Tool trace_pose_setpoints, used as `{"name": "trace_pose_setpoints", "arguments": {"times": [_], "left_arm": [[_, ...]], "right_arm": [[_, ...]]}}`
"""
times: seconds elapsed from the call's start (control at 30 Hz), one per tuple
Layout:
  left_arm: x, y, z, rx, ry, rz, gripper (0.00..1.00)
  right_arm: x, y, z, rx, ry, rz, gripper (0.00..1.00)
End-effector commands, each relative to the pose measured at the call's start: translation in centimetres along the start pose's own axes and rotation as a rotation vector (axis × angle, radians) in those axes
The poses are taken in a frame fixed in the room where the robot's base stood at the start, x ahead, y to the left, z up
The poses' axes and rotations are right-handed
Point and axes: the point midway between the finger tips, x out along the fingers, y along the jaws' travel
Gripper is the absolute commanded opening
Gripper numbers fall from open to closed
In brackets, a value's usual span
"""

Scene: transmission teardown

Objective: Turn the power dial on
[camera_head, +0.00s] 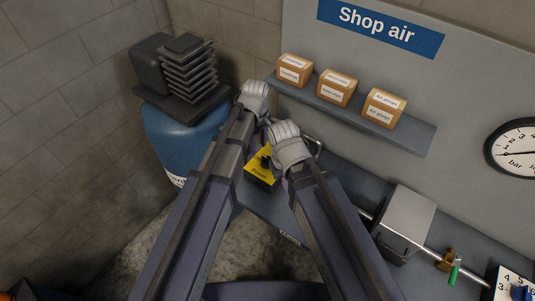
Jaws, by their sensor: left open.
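The power dial (265,162) is a small black knob on a yellow plate (260,175) marked "Power", low in the middle of the head view. The plate shows in the gap between my two forearms, and its edges are partly covered. My left gripper (265,121) is above and beyond the plate, mostly hidden by its own pale wrist; it is open and appears apart from the dial. My right wrist (288,145) is just right of the dial and very close to it in the picture. The fingers of my right gripper are hidden.
A blue drum (178,134) with a black finned unit (182,67) stands at left. A shelf (420,137) holds three cardboard boxes (337,88). At right are a grey metal box (405,222), a green-handled valve (454,272) on a pipe, and a round gauge (516,148).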

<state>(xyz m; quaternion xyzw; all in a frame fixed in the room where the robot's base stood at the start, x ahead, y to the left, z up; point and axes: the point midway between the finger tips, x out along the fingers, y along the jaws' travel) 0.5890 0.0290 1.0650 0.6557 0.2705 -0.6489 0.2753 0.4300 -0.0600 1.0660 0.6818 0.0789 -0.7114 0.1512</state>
Motion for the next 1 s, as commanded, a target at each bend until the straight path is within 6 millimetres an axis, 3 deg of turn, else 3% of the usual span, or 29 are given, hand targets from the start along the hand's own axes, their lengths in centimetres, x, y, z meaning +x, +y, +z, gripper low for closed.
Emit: {"name": "trace_pose_setpoints", "arguments": {"times": [0.03,0.17,0.57,1.0], "left_arm": [[0.0,1.5,0.3,-0.042,-0.002,-0.004,0.45],[0.0,2.9,1.1,-0.126,-0.005,-0.009,0.45],[0.8,3.0,1.3,-0.151,-0.005,-0.011,0.45],[5.8,3.0,1.3,-0.150,-0.005,-0.011,0.45]], "right_arm": [[0.0,0.0,0.0,0.000,0.000,0.000,0.00],[0.0,0.0,0.0,0.000,0.000,0.000,0.00],[0.7,-0.1,-0.1,-0.001,0.000,0.000,0.00],[5.8,-0.5,-0.3,-0.005,0.000,0.001,0.00]]}}
